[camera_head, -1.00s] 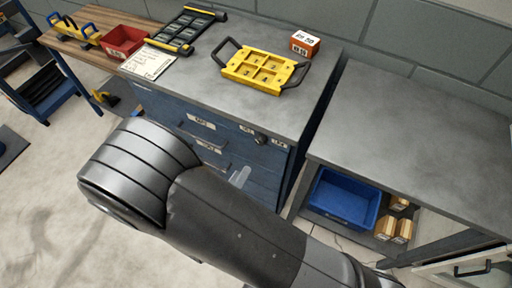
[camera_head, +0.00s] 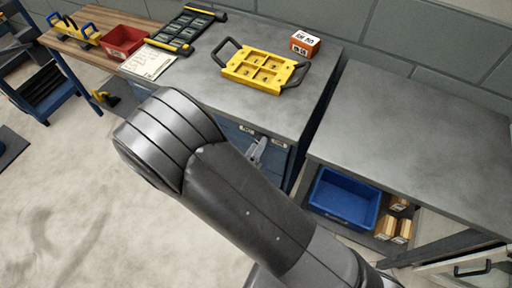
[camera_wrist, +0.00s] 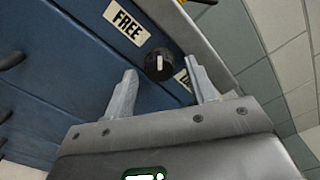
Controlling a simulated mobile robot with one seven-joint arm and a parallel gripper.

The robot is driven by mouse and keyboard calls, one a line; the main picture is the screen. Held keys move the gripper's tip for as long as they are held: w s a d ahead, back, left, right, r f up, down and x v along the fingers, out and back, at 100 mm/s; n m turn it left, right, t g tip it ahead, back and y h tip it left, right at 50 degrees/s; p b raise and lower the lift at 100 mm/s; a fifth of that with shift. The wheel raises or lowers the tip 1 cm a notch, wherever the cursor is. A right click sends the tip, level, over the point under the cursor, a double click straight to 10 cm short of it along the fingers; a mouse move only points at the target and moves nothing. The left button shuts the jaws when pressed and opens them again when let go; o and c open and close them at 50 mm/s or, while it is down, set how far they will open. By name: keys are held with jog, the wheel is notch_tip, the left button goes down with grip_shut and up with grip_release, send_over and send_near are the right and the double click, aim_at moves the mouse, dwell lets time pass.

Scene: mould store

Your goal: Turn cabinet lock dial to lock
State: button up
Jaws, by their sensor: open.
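The lock dial (camera_wrist: 158,66) is a small round black knob with a white pointer mark, on the blue cabinet front (camera_wrist: 60,70). A second label (camera_wrist: 184,79) is partly hidden by the right finger. My gripper (camera_wrist: 161,82) is open, its two fingers on either side of the dial with gaps showing. I cannot tell how far the fingertips are from the cabinet face. In the head view my gripper (camera_head: 258,151) is at the cabinet's upper right front and covers the dial.
On the cabinet top (camera_head: 225,100) are a yellow mould tray with black handles (camera_head: 264,70), an orange box (camera_head: 305,43), a black rack (camera_head: 190,30) and a paper sheet (camera_head: 148,62). A grey table (camera_head: 415,130) with a blue bin (camera_head: 345,197) below stands at right.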

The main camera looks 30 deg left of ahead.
jog(key=shift+c, duration=0.3)
jog(key=c, duration=0.9)
jog(key=shift+m, duration=8.7)
